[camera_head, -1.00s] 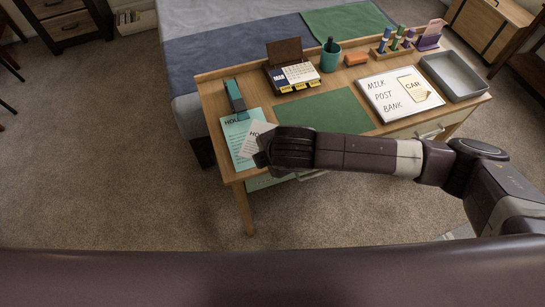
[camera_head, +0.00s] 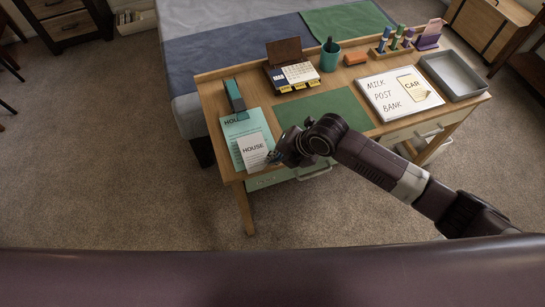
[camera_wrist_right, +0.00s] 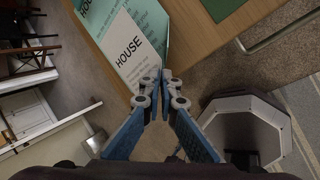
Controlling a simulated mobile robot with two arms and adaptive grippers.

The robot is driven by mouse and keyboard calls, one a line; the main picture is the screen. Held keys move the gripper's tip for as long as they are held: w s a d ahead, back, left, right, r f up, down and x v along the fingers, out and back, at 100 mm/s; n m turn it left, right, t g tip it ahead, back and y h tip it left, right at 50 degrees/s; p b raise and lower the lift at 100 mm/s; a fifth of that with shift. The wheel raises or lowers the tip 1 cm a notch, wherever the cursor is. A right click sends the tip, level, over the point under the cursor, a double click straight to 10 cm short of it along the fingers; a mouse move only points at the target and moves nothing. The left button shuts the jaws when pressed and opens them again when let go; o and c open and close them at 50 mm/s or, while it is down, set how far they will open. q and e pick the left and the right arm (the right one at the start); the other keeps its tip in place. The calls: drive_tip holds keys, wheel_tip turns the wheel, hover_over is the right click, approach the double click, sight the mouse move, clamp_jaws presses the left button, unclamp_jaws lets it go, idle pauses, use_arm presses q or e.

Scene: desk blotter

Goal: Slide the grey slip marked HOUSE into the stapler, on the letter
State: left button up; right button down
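The slip marked HOUSE (camera_head: 255,150), pale grey-white, lies over the lower right part of the teal letter (camera_head: 229,130) near the desk's left end. The teal stapler (camera_head: 234,94) stands at the letter's far edge, with clear letter between it and the slip. My right gripper (camera_head: 274,157) is at the slip's right edge. In the right wrist view, the fingertips of my right gripper (camera_wrist_right: 160,80) are close together at the edge of the slip (camera_wrist_right: 129,49) and pinch it. Whether the slip touches the letter (camera_wrist_right: 155,22) is unclear. My left gripper is out of view.
A green blotter (camera_head: 325,108) lies right of the letter. Behind it are a flip calendar (camera_head: 299,73), a teal pen cup (camera_head: 330,57) and an orange block (camera_head: 355,58). A whiteboard (camera_head: 383,105) and grey tray (camera_head: 455,72) are farther right.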

sight(260, 133)
drive_tip(key=shift+r, duration=0.15)
drive_tip(key=shift+w+a+f+b, duration=0.15)
drive_tip(key=shift+w+b, duration=0.2)
drive_tip(key=shift+w, duration=0.2)
drive_tip(key=shift+w+a+f+b, duration=0.1)
drive_tip(key=shift+w+a+b, duration=0.15)
drive_tip(key=shift+w, duration=0.35)
drive_tip(key=shift+w+a+f+b, duration=0.1)
drive_tip(key=shift+w+f+b, duration=0.05)
drive_tip(key=shift+w+b, duration=0.35)
drive_tip(key=shift+w+a, duration=0.1)
drive_tip(key=shift+w, duration=0.25)
drive_tip(key=shift+r+p, duration=0.1)
drive_tip(key=shift+p, duration=0.2)
drive_tip(key=shift+w, duration=0.1)
drive_tip(key=shift+w+a+f+b, duration=0.15)
drive_tip(key=shift+w+f+b, duration=0.05)
drive_tip(key=shift+w+b, duration=0.35)
drive_tip(key=shift+w+a+f+b, duration=0.1)
drive_tip(key=shift+w+a+b, duration=0.2)
drive_tip(key=shift+w+b, duration=0.5)
drive_tip(key=shift+w+a+f+b, duration=0.1)
drive_tip(key=shift+w+a+b, duration=0.15)
drive_tip(key=shift+w+b, duration=0.55)
drive_tip(key=shift+w+a+f+b, duration=0.1)
drive_tip(key=shift+w+a+b, duration=0.2)
drive_tip(key=shift+w+b, duration=0.5)
drive_tip(key=shift+w, duration=0.1)
